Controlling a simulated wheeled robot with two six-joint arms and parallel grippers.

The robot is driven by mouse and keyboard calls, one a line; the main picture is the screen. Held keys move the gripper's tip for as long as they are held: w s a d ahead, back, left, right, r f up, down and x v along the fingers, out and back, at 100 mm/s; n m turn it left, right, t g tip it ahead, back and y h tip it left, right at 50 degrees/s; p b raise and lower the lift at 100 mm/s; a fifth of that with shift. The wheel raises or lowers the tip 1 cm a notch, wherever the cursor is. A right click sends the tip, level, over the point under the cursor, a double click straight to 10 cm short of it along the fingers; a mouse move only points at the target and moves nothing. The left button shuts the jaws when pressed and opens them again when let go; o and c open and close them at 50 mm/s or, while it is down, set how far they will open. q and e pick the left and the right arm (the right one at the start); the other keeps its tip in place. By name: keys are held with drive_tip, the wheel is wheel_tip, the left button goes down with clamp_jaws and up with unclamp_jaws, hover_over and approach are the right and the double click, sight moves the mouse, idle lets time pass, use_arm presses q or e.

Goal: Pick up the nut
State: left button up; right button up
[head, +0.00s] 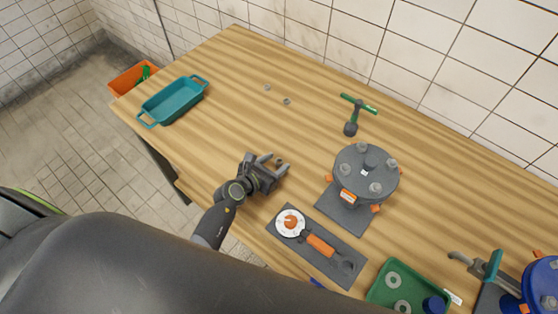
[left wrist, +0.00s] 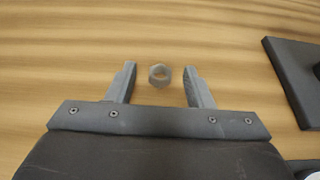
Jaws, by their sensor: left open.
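A small grey hex nut (left wrist: 160,74) lies on the wooden table, between and slightly beyond the tips of my left gripper in the left wrist view. In the head view the nut (head: 279,161) shows as a small dark spot by the fingers. My left gripper (head: 274,163) is open and empty, low over the table; its two fingers (left wrist: 160,82) stand on either side of the nut, apart from it. Two more small nuts lie farther back on the table, one (head: 267,87) left of the other (head: 287,101). My right gripper is not in view.
A teal tray (head: 150,119) stands at the table's left end. A grey flanged unit (head: 365,147) on a dark plate stands right of my gripper. A dark mat (head: 347,281) with an orange-handled tool lies near the front edge.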

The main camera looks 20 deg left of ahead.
use_arm(q)
clamp_jaws()
idle(0.3)
